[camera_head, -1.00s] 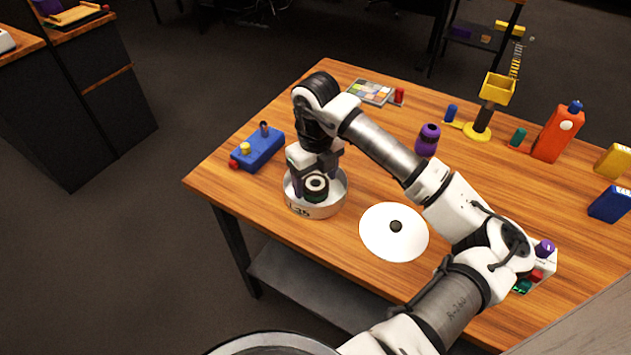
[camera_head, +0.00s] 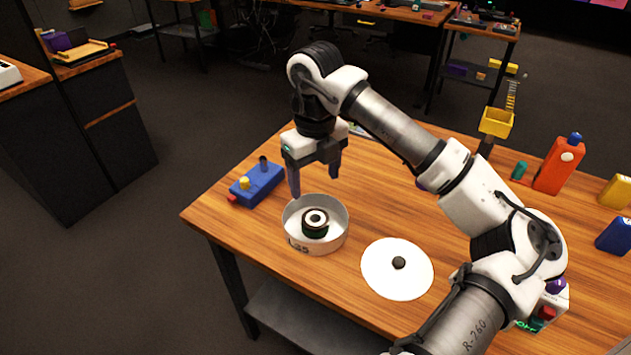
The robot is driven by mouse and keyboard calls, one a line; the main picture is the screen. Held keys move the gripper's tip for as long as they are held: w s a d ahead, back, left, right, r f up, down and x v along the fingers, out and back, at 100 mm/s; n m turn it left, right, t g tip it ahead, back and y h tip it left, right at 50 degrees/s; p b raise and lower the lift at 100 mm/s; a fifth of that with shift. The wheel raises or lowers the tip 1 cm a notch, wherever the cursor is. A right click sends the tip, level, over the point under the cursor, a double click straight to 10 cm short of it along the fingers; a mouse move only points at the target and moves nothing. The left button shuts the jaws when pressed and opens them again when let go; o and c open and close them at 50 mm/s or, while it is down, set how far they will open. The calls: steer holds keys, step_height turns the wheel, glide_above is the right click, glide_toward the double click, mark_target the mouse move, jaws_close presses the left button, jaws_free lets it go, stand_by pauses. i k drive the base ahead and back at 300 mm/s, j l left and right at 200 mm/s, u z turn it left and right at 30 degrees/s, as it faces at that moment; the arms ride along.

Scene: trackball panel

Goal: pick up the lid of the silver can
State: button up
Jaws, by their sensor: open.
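The silver can (camera_head: 330,243) is a low, round, open-topped container near the left front of the wooden table. A dark green and black ring-shaped object with a white top (camera_head: 315,222) sits inside it. The lid (camera_head: 385,284) is a flat white disc with a dark knob in its middle. It lies on the table to the right of the can, apart from it. My gripper (camera_head: 316,188) points down above the can's back edge, open and empty, with its fingers apart. It is up and to the left of the lid.
A blue box with a yellow knob and a lever (camera_head: 257,186) stands left of the can. An orange bottle (camera_head: 559,165) and a yellow tray on a stand (camera_head: 496,122) are at the back right. A white box with coloured knobs (camera_head: 552,301) is partly behind my arm.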

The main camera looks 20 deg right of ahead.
mark_target(396, 269)
steer(key=z, duration=1.05)
